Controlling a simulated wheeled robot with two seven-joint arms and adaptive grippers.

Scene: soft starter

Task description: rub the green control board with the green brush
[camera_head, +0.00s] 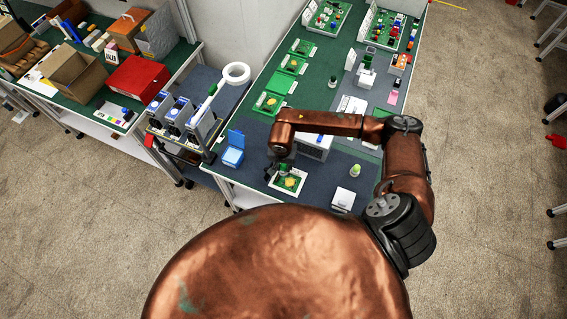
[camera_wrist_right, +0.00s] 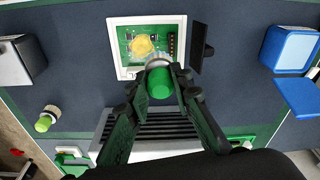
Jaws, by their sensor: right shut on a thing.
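The green control board (camera_wrist_right: 140,36) lies in a white square tray (camera_wrist_right: 114,45) on the dark mat, with a yellow patch near its middle. It also shows in the head view (camera_head: 291,183). My right gripper (camera_wrist_right: 164,84) is shut on the green brush (camera_wrist_right: 160,88), whose green handle end faces the wrist camera. The brush's pale head (camera_wrist_right: 158,62) points at the board's near edge, beside the yellow patch; whether it touches is hidden. In the head view the right gripper (camera_head: 280,168) is over the board. My left gripper is not in view.
A grey vented box (camera_head: 314,148) stands just behind the board. A blue open box (camera_head: 233,150) is to the left, a white box (camera_head: 342,198) to the right, and a green-topped bottle (camera_head: 355,171) behind that.

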